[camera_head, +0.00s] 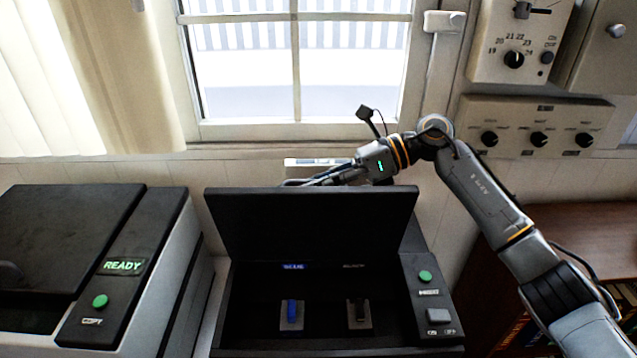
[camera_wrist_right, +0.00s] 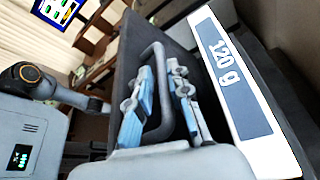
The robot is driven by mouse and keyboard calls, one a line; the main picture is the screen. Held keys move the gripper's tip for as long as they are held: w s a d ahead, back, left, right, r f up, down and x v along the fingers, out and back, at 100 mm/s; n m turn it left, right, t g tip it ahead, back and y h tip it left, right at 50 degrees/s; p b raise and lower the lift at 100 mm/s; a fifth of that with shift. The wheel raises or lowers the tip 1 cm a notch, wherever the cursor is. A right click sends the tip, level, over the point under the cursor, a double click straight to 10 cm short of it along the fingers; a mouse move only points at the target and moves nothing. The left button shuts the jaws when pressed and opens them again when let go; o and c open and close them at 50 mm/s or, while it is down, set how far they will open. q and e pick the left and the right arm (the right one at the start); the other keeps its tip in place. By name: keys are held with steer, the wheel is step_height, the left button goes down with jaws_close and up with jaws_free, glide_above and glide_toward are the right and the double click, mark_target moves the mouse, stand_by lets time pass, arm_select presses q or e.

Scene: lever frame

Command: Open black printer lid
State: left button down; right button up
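The black printer's lid (camera_head: 310,226) is raised and stands nearly upright at the back of the printer's black body (camera_head: 232,312). My right gripper (camera_head: 318,180) is behind the lid's top edge, its fingers partly hidden. In the right wrist view, the two blue-padded fingers of my right gripper (camera_wrist_right: 162,85) sit on either side of a dark loop handle (camera_wrist_right: 165,100) on a dark panel. The handle passes between the fingers; whether they press on it is not clear. My left gripper is not in view.
Inside the printer are a blue switch (camera_head: 292,313) and a dark switch (camera_head: 358,311). Its right panel has a green button (camera_head: 425,276). Another machine with a READY display (camera_head: 123,266) stands left. A window (camera_head: 300,70) is behind. A "120 g" plate (camera_wrist_right: 235,75) lies beside the gripper.

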steer(key=v, duration=1.2)
steer(key=p+v, duration=0.5)
steer(key=v, duration=1)
steer(key=shift+w+d, duration=0.45)
stand_by(0.8)
steer(key=shift+f, duration=0.15)
stand_by(0.5)
